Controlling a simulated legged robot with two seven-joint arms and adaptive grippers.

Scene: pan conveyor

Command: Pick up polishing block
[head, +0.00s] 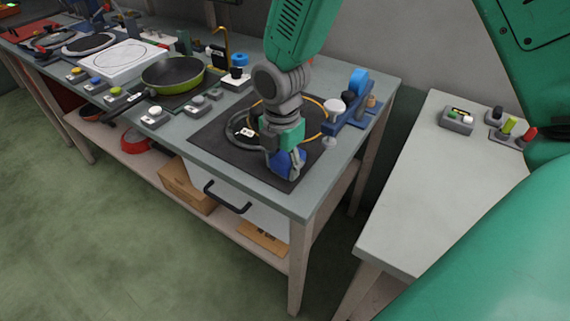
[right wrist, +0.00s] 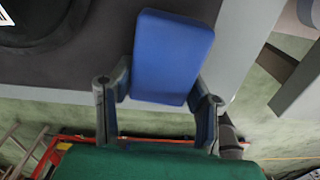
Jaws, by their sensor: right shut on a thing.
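The polishing block is a blue rectangular block (right wrist: 172,57). In the right wrist view it sits between the two fingers of my right gripper (right wrist: 158,105), which is shut on it. In the head view the block (head: 288,163) shows at the tip of my right gripper (head: 284,156), over the front part of the dark mat (head: 214,136) on the workbench. The gripper partly hides it there. I cannot tell whether the block touches the mat. My left gripper is not in view.
A blue rack (head: 350,118) stands on the bench right of my arm. A frying pan (head: 172,76) and several button boxes are to the left. A grey side table (head: 428,180) stands at the right, mostly clear, with small control boxes (head: 457,120) at its back.

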